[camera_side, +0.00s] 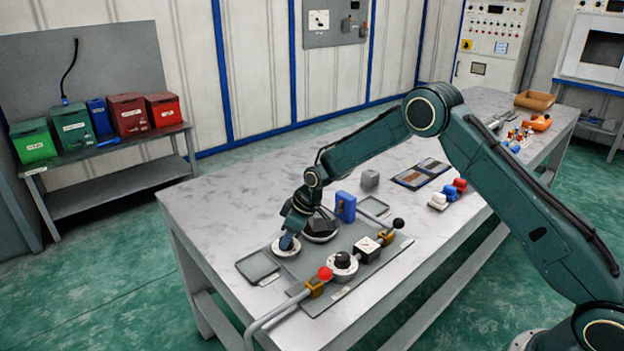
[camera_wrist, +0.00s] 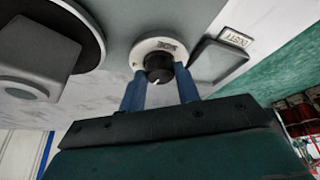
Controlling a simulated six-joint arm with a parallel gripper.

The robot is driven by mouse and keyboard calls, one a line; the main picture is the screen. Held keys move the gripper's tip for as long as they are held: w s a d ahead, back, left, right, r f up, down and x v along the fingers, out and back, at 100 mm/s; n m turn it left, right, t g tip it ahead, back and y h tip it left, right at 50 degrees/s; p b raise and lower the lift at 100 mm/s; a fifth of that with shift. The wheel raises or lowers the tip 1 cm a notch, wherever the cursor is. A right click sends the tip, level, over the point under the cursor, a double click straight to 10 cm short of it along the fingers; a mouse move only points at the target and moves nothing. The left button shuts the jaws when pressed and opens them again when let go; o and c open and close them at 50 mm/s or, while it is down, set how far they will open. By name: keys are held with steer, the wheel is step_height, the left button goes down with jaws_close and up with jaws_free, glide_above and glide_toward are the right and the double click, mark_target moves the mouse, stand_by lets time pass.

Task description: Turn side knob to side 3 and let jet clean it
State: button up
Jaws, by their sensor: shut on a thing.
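The side knob (camera_wrist: 159,68) is a small black knob with a white pointer line, on a round white dial (camera_wrist: 160,45) in the wrist view. The dial's small label is unreadable. My gripper (camera_wrist: 160,88) has its two blue fingers shut on the knob, one on each side. In the side view my gripper (camera_side: 290,240) points down at the dial (camera_side: 284,252) and hides most of the knob. A blue block (camera_side: 345,206), possibly the jet, stands right of the part.
A shallow tray (camera_side: 258,266) lies left of the dial; its label in the wrist view seems to read DUSTY. The table's left side is clear.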

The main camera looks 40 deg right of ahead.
steer(key=shift+m+h, duration=0.4)
steer(key=shift+m, duration=0.6)
steer(key=o, duration=1)
steer(key=shift+c, duration=0.2)
steer(key=shift+r, duration=0.1)
steer(key=v, duration=1.3)
steer(key=shift+s+r, duration=0.25)
steer(key=shift+s, duration=0.15)
